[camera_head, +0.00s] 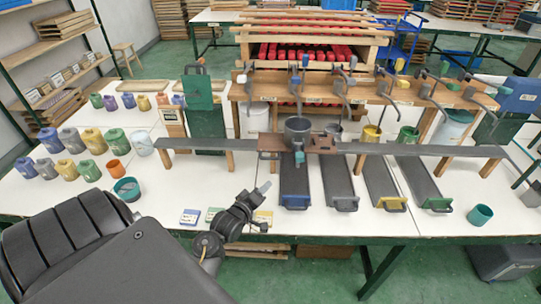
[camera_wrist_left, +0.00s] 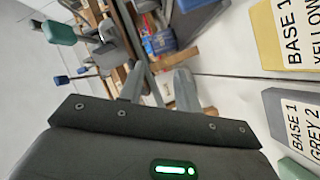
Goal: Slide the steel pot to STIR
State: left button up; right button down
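The steel pot (camera_head: 298,130) is a dark grey round pot. It sits upright on a brown carriage (camera_head: 272,143) on the long dark rail (camera_head: 215,145), near the rail's middle. No STIR label can be read. My left gripper (camera_head: 262,189) is in front of the rail, below and left of the pot, apart from it. In the left wrist view its two grey fingers (camera_wrist_left: 160,82) stand apart with nothing between them. My right gripper is not in view.
Several dark chutes with coloured ends, such as the blue one (camera_head: 294,200), slope forward under the rail. Small labelled cards (camera_head: 190,217) lie on the white table near my left gripper. Coloured jars stand at left. A wooden rack (camera_head: 365,93) with clamps stands behind the rail.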

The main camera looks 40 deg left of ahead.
pick_arm(q)
jog(key=a+r+n+t, duration=0.1)
jog(key=n, duration=0.1)
jog(key=a+r+n+t+y, duration=0.1)
jog(key=n, duration=0.1)
jog(key=w+a+r+n+t+y, duration=0.1)
jog(key=n, duration=0.1)
jog(key=shift+w+a+n, duration=0.1)
jog(key=shift+a+n, duration=0.15)
jog(key=shift+n, duration=0.15)
jog(key=p+x, duration=0.2)
jog(key=x, duration=0.8)
jog(key=shift+w+a+r, duration=0.15)
jog(key=shift+w+r, duration=0.05)
jog(key=shift+w, duration=0.1)
jog(key=c, duration=0.7)
jog(key=shift+r, duration=0.1)
grip_shut()
